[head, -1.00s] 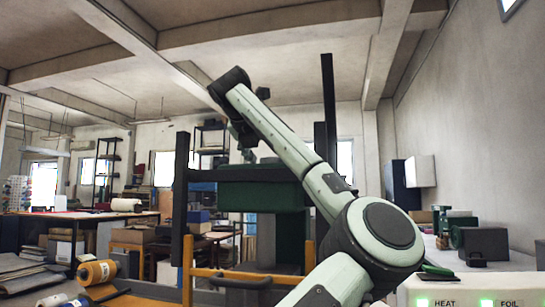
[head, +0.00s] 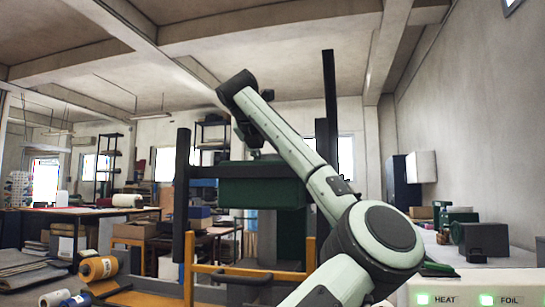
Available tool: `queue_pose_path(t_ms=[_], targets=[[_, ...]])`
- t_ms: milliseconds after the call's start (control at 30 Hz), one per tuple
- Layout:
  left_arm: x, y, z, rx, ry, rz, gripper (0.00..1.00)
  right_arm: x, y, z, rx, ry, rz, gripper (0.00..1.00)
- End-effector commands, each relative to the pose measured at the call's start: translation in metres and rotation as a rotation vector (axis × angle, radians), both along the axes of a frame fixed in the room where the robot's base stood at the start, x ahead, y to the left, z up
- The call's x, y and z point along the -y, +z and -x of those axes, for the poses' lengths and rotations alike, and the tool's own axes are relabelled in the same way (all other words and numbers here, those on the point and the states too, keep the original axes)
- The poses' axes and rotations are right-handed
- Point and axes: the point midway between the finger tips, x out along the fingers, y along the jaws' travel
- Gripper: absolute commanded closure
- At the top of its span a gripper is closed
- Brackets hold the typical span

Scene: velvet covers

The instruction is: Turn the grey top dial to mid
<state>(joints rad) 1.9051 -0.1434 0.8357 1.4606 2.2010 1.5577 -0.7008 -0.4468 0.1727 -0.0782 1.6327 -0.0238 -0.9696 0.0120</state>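No grey dial can be made out in the head view. A white control panel (head: 470,289) at the bottom right carries the labels HEAT and FOIL, each beside a lit green square. My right arm rises from the bottom right, bends at a large dark joint and reaches up to the left. Its dark end part, with my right gripper (head: 250,140), hangs down in front of the green press body (head: 262,192). The fingers are too small and dark to read. My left gripper is not in view.
A dark upright frame (head: 182,215) stands around the green press body, with a yellow-orange rail (head: 240,271) below. Spools (head: 98,268) and dark sheets lie at the lower left. Grey and green boxes (head: 483,240) stand on the right-hand bench. The space above the arm is open.

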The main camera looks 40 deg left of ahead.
Motion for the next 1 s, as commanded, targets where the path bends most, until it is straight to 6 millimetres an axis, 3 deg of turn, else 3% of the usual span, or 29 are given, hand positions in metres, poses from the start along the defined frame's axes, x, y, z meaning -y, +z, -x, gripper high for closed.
queue_pose_path(t_ms=[133,300,533,567,700,1000], targets=[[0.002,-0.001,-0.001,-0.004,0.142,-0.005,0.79,-0.002,0.016,-0.011,0.02,-0.011,-0.008,0.6],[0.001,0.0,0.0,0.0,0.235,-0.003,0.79,-0.001,0.009,-0.005,0.007,-0.007,-0.005,0.6],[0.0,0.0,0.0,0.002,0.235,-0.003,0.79,-0.001,0.009,-0.005,0.009,-0.007,-0.005,0.6],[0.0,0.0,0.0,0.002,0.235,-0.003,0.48,-0.001,0.009,-0.005,0.009,-0.007,-0.005,0.6],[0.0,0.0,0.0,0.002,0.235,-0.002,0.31,-0.001,0.009,-0.005,0.009,-0.007,-0.005,0.6],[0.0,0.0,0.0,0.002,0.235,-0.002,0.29,-0.001,0.01,-0.007,0.011,-0.005,-0.004,0.6]])
